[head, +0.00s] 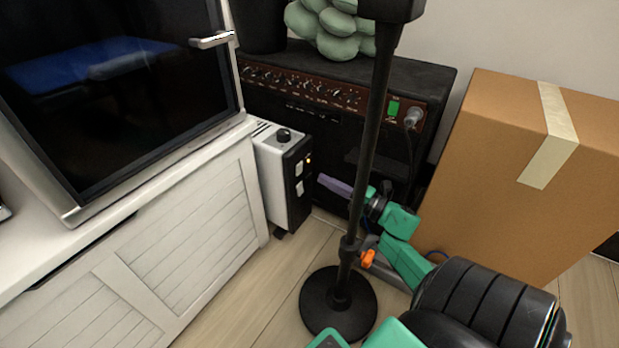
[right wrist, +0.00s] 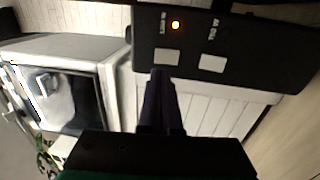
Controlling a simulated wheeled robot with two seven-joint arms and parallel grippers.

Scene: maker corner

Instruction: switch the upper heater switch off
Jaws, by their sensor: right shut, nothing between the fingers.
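The heater (head: 270,172) is a narrow white box with a black front panel, standing on the floor beside the white cabinet. The upper heater switch (head: 299,169) is a white rocker above a similar lower switch (head: 299,188). In the right wrist view the upper switch (right wrist: 166,56) is on the left, by a lit orange lamp (right wrist: 176,25), and the lower switch (right wrist: 213,64) is on the right. My right gripper (head: 322,180) is shut and empty, its fingertips close to the panel. In the wrist view its tips (right wrist: 160,73) overlap the upper switch's near edge; contact cannot be told. My left gripper is not in view.
A black stand (head: 368,130) with a round base rises in front of my right forearm. A black amplifier (head: 420,85) is behind the heater, and a cardboard box (head: 500,180) stands at right. The white cabinet (head: 190,225) borders the heater on the left.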

